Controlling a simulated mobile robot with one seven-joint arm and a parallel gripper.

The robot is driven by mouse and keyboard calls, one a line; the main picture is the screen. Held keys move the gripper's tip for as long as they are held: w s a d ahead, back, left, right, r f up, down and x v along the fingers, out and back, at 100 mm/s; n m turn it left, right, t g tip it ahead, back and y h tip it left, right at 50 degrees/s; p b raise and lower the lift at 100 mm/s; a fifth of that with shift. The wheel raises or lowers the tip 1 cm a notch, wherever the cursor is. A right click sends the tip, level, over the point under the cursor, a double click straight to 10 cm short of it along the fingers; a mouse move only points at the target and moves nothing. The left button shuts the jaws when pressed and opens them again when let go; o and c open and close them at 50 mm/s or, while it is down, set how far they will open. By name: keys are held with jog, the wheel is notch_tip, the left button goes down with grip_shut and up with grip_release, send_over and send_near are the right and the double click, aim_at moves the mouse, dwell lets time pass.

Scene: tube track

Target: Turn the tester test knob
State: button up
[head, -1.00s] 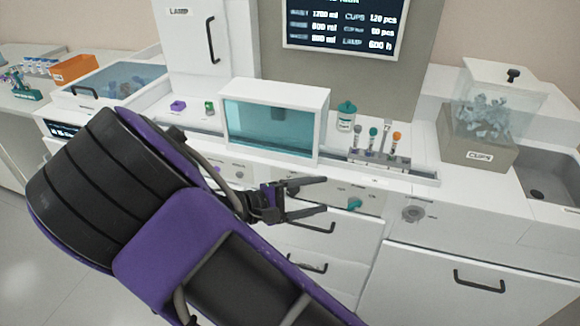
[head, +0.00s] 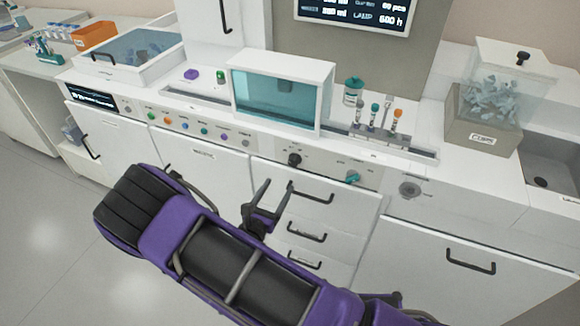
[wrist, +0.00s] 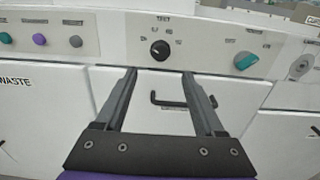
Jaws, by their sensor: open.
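The test knob (wrist: 160,50) is a round black knob with a light mark, under the label "TEST" on a white panel in the wrist view. In the head view the black knob (head: 294,160) sits on the counter's front panel below the glass-fronted box. My gripper (wrist: 160,73) is open and empty. In the wrist view the knob appears between and beyond its fingertips, apart from them. In the head view my gripper (head: 279,184) is just below and left of the knob, with its fingers pointing up toward the panel.
A teal knob (head: 352,178) is right of the black knob. Several coloured buttons (head: 186,125) line the panel to the left. A drawer handle (head: 312,196) lies just below the knob. The glass-fronted box (head: 275,97) stands on the counter above, with a tube rack (head: 380,135) to its right.

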aim_at(292, 164)
jog(key=x, duration=0.9)
jog(key=shift+w+d, duration=0.15)
jog(key=shift+w, duration=0.15)
jog(key=shift+c, duration=0.3)
grip_shut()
